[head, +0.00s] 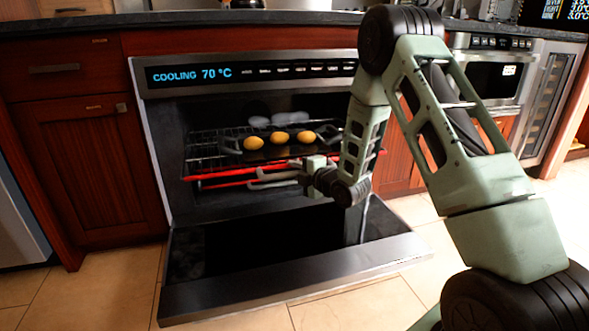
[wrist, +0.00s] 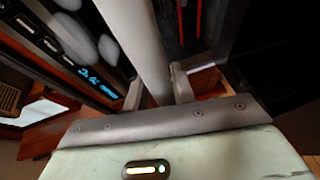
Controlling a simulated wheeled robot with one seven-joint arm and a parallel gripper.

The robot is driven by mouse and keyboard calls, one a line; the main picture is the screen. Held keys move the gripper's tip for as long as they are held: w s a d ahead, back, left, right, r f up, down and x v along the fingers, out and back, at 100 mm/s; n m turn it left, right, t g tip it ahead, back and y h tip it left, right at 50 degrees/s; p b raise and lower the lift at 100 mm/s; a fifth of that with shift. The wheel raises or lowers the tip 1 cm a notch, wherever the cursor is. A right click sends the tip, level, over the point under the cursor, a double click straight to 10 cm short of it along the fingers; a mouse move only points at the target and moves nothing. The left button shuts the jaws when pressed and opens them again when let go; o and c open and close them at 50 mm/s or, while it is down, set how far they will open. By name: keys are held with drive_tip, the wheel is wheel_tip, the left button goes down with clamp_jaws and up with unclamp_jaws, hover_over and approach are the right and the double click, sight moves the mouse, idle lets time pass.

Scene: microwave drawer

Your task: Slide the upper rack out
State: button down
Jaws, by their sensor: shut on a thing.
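The oven (head: 160,110) stands with its door folded down. Inside is the upper wire rack (head: 200,156), which carries a dark tray (head: 265,154) with three yellow round items (head: 279,138). Red bars (head: 222,176) run along the front below the tray, and a grey handle (head: 272,179) sits at the front by them. My gripper (head: 308,166) is at the right end of this handle, in front of the oven opening. In the wrist view, a thick grey bar (wrist: 146,45) runs between the fingers of my gripper (wrist: 155,88), which are shut on it. My arm hides the oven's right side.
The lowered oven door (head: 290,280) juts out low in front, under my gripper. The display (head: 195,74) reads "COOLING 70 °C". Wooden cabinets (head: 85,170) flank the oven on the left. Tiled floor (head: 360,305) lies free before the door.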

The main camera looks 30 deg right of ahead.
drive_tip(key=shift+s+a+f, duration=0.1)
drive_tip(key=shift+s+f, duration=0.45)
drive_tip(key=shift+s, duration=0.15)
drive_tip(key=c, duration=1.4)
unclamp_jaws()
drive_tip(key=shift+o, duration=0.4)
drive_tip(key=shift+w+r, duration=0.1)
drive_tip(key=shift+w+r, duration=0.1)
drive_tip(key=shift+r, duration=0.05)
drive_tip(key=p+v, duration=0.8)
drive_tip(key=v, duration=0.9)
drive_tip(key=shift+s, duration=0.2)
